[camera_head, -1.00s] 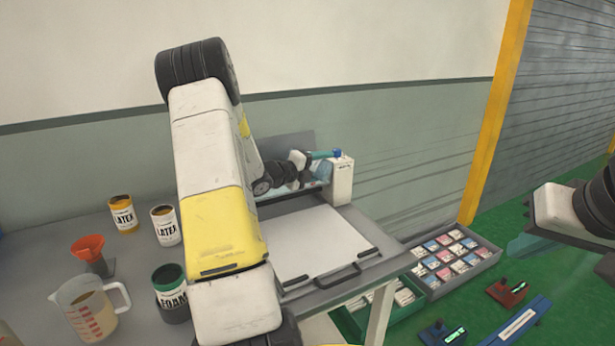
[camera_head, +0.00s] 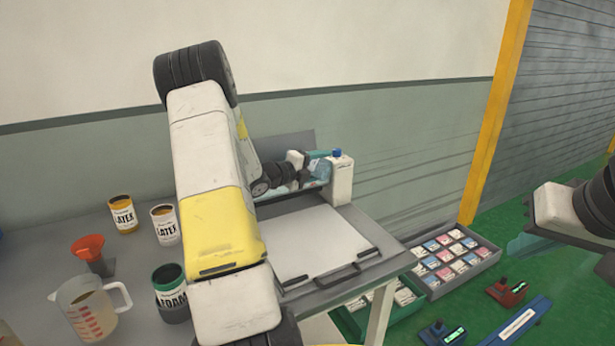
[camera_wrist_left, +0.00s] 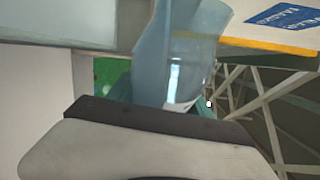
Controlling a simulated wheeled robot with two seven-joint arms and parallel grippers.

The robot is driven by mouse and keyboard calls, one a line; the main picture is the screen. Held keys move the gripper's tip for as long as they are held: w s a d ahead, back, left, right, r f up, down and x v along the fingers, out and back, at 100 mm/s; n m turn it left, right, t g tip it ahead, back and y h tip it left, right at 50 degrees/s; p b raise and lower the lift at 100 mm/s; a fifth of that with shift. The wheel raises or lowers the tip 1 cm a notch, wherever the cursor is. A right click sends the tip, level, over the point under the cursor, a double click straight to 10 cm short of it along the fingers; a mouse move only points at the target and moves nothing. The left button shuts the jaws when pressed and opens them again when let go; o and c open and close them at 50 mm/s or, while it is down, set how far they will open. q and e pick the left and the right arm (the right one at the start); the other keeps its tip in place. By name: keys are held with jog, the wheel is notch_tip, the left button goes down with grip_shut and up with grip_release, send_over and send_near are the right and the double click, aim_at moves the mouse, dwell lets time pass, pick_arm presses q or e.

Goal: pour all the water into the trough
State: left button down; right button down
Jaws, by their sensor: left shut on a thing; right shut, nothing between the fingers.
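A light-blue see-through container (camera_wrist_left: 180,50) is in my left gripper, seen close in the left wrist view. Its far end and any water in it cannot be made out. In the head view my left gripper (camera_head: 318,168) is at the back of the bench, shut on this container (camera_head: 322,172), just left of a white block with a blue cap (camera_head: 340,178). My left arm hides part of the bench. I cannot clearly pick out the trough. My right gripper (camera_head: 528,243) hangs at the right over the green floor, shut and empty, away from the bench.
A grey tray of packets (camera_head: 465,265) stands right of the bench.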

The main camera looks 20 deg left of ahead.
pick_arm(q)
jog(key=shift+a+r+n+t+h+p, duration=0.15)
jog(key=shift+a+r+n+t+h, duration=0.1)
jog(key=shift+r+n, duration=0.6)
jog(key=shift+a+r+n+t+h+p, duration=0.15)
jog(key=shift+r+n+t, duration=0.1)
jog(key=shift+r+n, duration=0.6)
dwell(3.5)
